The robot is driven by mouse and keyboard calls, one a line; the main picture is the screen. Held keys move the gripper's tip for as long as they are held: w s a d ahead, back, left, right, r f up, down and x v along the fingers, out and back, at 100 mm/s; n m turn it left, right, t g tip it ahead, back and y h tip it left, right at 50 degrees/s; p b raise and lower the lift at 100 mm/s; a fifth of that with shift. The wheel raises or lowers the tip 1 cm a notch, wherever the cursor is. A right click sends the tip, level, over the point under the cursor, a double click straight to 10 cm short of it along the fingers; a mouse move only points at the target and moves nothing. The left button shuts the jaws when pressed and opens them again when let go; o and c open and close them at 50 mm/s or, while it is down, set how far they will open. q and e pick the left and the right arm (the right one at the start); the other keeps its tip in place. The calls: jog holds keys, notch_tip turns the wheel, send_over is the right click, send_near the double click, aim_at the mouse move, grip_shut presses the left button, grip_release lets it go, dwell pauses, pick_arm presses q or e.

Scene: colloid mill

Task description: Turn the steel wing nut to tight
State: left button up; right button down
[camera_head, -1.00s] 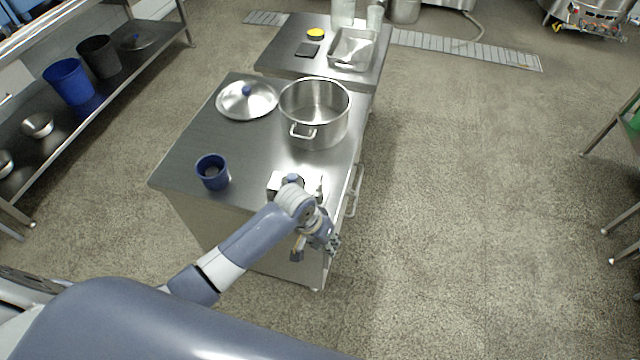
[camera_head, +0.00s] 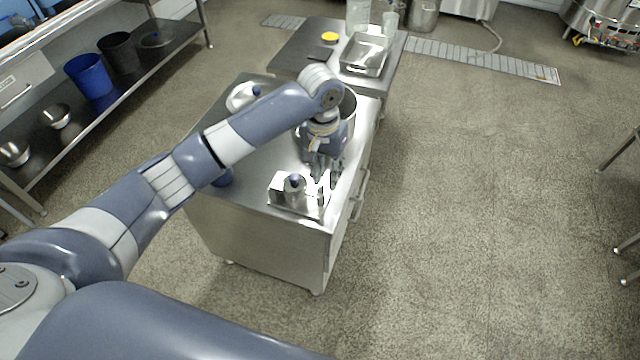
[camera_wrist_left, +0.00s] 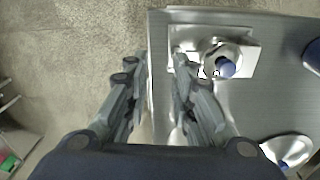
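The small steel mill (camera_head: 294,188) with a blue-topped cylinder stands on a bright base plate near the front edge of the steel table. In the left wrist view the mill (camera_wrist_left: 238,62) lies right of the fingers. I cannot clearly make out the wing nut; small shiny parts beside the mill blur into glare. My left gripper (camera_head: 325,182) hangs pointing down over the table's right side, just behind and right of the mill. In the wrist view my left gripper (camera_wrist_left: 160,58) has its fingers apart with nothing visible between them. My right gripper is out of view.
The steel pot (camera_head: 349,108) and lid (camera_head: 240,96) are partly hidden behind my left arm. The table's right side has a handle (camera_head: 360,195).

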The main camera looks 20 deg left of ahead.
aim_at(319, 187)
pick_arm(q)
notch_tip(319, 187, up, 4)
jog(key=a, duration=0.2)
jog(key=shift+n+y, duration=0.4)
jog(key=f, duration=0.7)
jog(key=w+f+p, duration=0.1)
jog(key=f, duration=0.2)
jog(key=shift+a+f, duration=0.15)
jog(key=shift+f, duration=0.1)
grip_shut()
